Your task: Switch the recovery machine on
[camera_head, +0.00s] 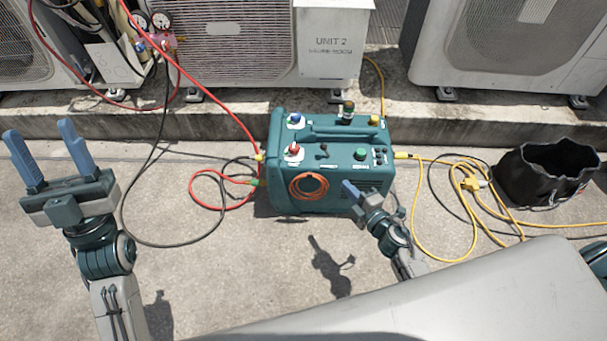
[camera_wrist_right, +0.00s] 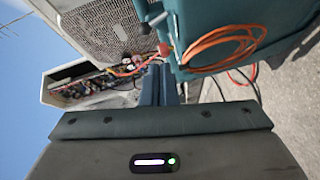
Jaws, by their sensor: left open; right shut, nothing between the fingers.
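The teal recovery machine (camera_head: 325,160) stands upright on the concrete in the head view, with knobs, fittings and small controls on its top and a coiled orange cable on its front. A green knob or button (camera_head: 360,154) and small dark switches (camera_head: 380,155) sit at the top right. Its teal side (camera_wrist_right: 205,25) and orange coil (camera_wrist_right: 220,48) fill the upper right wrist view. My right gripper (camera_head: 350,190) is shut and empty, close to the machine's front right; its fingers also show in the right wrist view (camera_wrist_right: 158,85). My left gripper (camera_head: 45,155) is open and empty, left of the machine.
A red hose (camera_head: 222,108) and black hose (camera_head: 150,150) run from the gauges (camera_head: 152,22) towards the machine. Yellow cable (camera_head: 465,180) lies to its right, near a black bucket bag (camera_head: 545,172). Condenser units stand on a ledge (camera_head: 230,120) behind. Concrete in front is clear.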

